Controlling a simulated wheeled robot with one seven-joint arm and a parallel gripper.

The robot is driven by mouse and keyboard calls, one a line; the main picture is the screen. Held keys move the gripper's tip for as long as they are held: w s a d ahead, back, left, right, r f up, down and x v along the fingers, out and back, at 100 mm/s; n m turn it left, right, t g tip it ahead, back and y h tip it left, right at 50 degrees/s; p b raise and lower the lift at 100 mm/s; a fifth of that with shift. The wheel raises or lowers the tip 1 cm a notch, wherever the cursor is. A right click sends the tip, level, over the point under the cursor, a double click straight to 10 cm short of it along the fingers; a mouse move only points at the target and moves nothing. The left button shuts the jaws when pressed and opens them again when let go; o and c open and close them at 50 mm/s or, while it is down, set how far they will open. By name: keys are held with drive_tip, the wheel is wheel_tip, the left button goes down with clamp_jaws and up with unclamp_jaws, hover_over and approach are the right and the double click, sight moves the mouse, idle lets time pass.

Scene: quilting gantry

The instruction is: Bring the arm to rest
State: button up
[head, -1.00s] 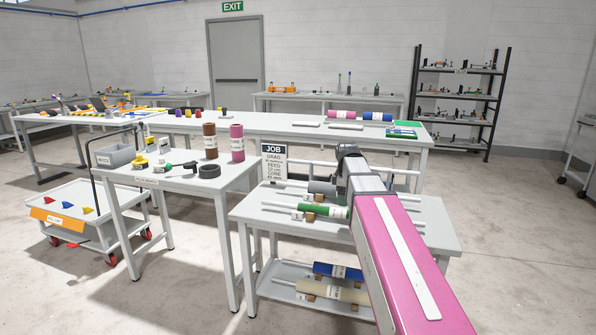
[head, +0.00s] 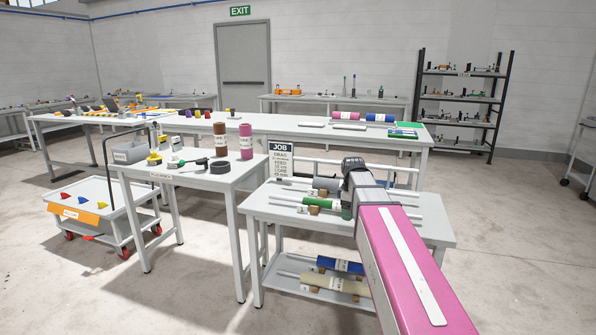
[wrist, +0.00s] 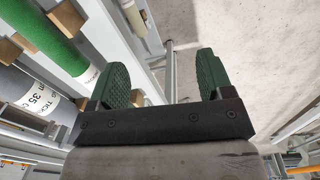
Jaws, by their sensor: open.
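My arm reaches forward in the head view, its pink link at the lower right, over the right end of a grey two-level table (head: 425,222). In the wrist view my gripper (wrist: 165,80) shows two green ridged fingers set wide apart with nothing between them. A green roll (wrist: 48,32) and a grey roll (wrist: 25,92) with a printed label lie to the left of the fingers, apart from them.
A blue roll (head: 340,265) and a cream roll (head: 336,283) lie on the lower shelf. A JOB sign (head: 281,160) stands at the table's back left. A side table (head: 195,178) holds brown and pink rolls. The floor at right (head: 520,230) is clear.

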drive_tip(key=s+f+m, duration=1.2)
drive_tip(key=s+f, duration=0.6)
drive_tip(key=f, duration=0.4)
drive_tip(key=shift+s+a+f+m+g, duration=0.2)
drive_tip(key=shift+s+m+g, duration=0.05)
drive_tip(key=shift+m+g, duration=0.15)
